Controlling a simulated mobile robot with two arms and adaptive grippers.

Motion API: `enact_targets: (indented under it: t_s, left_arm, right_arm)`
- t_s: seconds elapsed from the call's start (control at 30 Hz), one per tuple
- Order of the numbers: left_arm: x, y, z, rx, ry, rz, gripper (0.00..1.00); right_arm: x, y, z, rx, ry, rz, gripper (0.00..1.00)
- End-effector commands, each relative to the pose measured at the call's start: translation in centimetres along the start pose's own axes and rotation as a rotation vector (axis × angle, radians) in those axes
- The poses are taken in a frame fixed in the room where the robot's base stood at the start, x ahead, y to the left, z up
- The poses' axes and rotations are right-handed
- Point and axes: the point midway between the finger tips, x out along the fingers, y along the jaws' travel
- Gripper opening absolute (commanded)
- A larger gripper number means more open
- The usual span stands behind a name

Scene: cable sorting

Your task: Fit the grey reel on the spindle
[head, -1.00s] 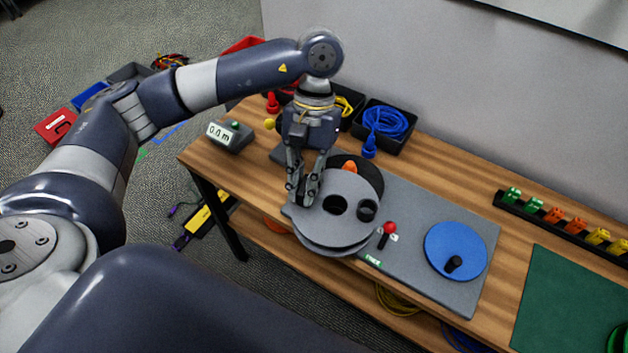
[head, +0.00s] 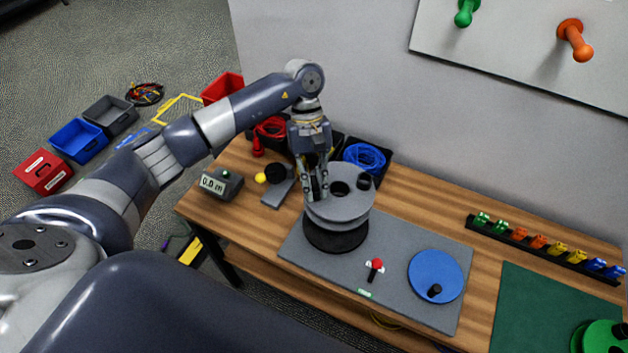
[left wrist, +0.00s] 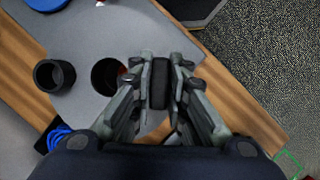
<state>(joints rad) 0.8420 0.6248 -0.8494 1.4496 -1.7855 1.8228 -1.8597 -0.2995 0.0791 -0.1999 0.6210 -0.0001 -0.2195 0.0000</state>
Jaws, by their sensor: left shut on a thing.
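The grey reel (head: 352,207) has two flanges, a dark centre hole and a dark round knob on its top. My left gripper (head: 317,192) is shut on the reel at its left side, on a dark upright part that shows between the fingers in the left wrist view (left wrist: 160,84). The reel is roughly level over a black disc (head: 335,238) on the grey base plate (head: 300,248). The spindle is hidden by the reel; I cannot tell whether it is in the hole. The reel's flange fills the middle of the left wrist view (left wrist: 90,105). My right gripper is out of view.
A red-knobbed lever (head: 376,267) and a blue crank disc (head: 436,275) sit on the plate to the right. A length display (head: 216,184) stands at left. Bins with red cable (head: 268,128) and blue cable (head: 363,157) stand behind. A rack of coloured clips (head: 540,245) is at right.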

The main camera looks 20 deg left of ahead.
Motion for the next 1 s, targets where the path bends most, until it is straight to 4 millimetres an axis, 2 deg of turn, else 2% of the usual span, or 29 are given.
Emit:
enact_targets:
  t_s: [0.47, 0.5, 1.0]
  left_arm:
    - [2.7, 0.0, -1.1, 0.001, -0.001, 0.001, 0.00]
    - [3.2, 0.0, -1.3, 0.002, 0.001, 0.001, 0.00]
    - [5.9, 0.0, -2.5, 0.003, 0.001, 0.001, 0.00]
  right_arm:
    - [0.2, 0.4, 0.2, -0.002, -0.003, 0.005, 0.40]
    - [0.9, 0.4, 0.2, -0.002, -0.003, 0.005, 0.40]
    - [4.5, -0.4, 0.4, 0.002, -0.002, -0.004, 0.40]
